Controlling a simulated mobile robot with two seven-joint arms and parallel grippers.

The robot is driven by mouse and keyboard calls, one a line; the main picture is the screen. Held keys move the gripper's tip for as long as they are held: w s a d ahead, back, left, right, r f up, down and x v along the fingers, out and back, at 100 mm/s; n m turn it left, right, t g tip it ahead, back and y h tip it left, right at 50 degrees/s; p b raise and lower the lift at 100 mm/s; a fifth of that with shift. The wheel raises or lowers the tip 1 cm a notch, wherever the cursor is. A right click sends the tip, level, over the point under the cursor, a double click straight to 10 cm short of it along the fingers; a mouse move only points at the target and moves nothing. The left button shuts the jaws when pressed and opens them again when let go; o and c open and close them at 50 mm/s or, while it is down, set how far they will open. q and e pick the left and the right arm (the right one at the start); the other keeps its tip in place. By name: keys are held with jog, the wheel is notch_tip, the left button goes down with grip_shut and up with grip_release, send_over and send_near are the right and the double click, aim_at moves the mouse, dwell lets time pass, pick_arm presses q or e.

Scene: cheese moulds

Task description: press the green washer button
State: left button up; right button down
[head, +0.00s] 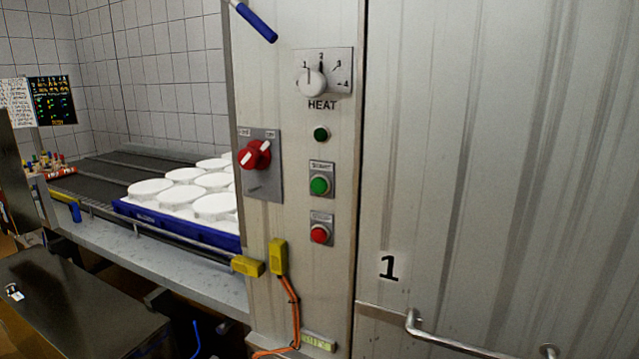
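The green button (320,186) sits on a small grey plate with a label above it, on the front panel of the washer cabinet (345,240). A smaller dark green round piece (321,133) is above it, and a red button (320,233) is below it. Neither of my grippers shows in the head view, and nothing covers the green button.
A white heat dial (312,82) and a red rotary switch (255,155) are on the same panel. A blue tray (180,228) of white moulds (185,175) stands on the conveyor at left. A metal handle (450,342) sticks out at lower right.

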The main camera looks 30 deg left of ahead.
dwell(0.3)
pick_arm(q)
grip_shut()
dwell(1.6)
